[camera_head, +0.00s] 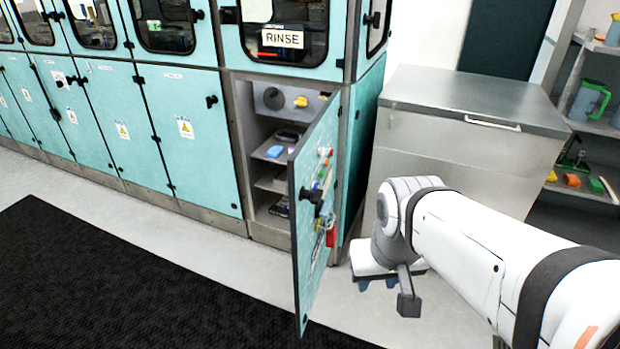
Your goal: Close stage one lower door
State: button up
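One lower teal door (310,210) stands wide open, swung out from the cabinet under the window marked RINSE (283,38). Its hinge side is at the right end of the cabinet. Its face carries a dark handle or latch, a red tag and several small coloured items. The opening shows a grey compartment (262,180) with shelves. No label naming the stage is readable on this door. My gripper (378,284) is low, just right of the open door and apart from it in the picture. It points downward, and its finger opening cannot be made out.
Other lower teal doors (190,130) to the left are shut. A steel chest (455,130) stands right of the cabinet, behind my arm. Shelves with jugs and coloured items (590,100) are at far right. A black mat (110,290) and clear pale floor lie in front.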

aim_at(304, 161)
jog(key=i, duration=0.8)
jog(key=u, duration=1.05)
jog(key=k, duration=1.05)
jog(key=z, duration=0.4)
jog(key=i, duration=1)
jog(key=z, duration=0.1)
